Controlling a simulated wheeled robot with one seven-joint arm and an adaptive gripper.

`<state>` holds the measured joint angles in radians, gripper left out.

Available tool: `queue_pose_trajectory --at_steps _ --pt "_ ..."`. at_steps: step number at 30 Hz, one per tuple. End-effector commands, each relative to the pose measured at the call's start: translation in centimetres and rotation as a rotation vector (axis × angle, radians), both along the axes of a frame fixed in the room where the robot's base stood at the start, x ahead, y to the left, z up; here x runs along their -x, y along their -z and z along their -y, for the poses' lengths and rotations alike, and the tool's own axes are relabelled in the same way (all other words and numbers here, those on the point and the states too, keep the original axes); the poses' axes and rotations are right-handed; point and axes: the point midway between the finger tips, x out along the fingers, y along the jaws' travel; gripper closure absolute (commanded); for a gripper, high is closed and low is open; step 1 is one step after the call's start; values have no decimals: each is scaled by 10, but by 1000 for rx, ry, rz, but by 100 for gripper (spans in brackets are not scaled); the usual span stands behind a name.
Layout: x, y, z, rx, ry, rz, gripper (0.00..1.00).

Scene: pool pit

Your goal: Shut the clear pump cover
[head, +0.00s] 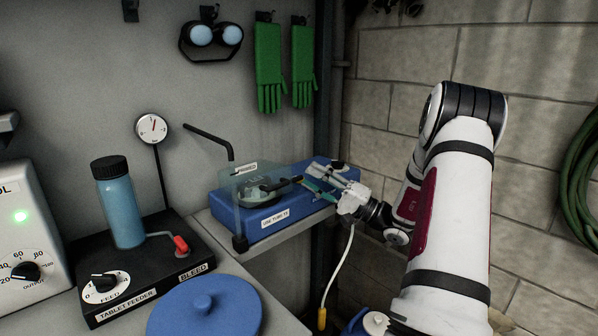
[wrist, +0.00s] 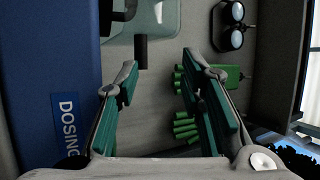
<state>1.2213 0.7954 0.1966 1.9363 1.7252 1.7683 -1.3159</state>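The blue dosing pump (head: 285,212) sits on a ledge against the wall; its blue side and "DOSING" label show in the wrist view (wrist: 48,80). Its clear cover (head: 246,208) stands raised at the pump's left end, with the dark round pump head (head: 262,190) seen beside and through it. The cover's clear edge shows at the top of the wrist view (wrist: 165,18), with a dark handle (wrist: 140,52) sticking out. My gripper (head: 309,178) is open above the pump. In the wrist view, the handle's end lies near the left fingertip; I cannot tell whether they touch.
A bent black rod (head: 208,140) rises behind the pump. Green gloves (head: 269,68) and goggles (head: 212,36) hang on the wall behind. A tablet feeder (head: 150,270) with a blue bottle (head: 120,205) stands left, and a blue lid (head: 205,308) lies in front.

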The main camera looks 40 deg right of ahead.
Motion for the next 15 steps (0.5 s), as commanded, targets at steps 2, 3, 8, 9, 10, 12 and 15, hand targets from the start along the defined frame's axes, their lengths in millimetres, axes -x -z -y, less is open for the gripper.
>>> queue_pose_trajectory --at_steps 2,3,8,9,10,12,15 --pt "15 6 9 0 8 0 69" --pt "21 8 12 0 7 1 69" --pt "39 15 20 1 7 2 69" --pt "42 16 21 0 7 3 69" --pt "44 17 21 1 6 3 69" --pt "46 18 22 1 5 4 69" --pt "48 19 23 1 4 4 69"
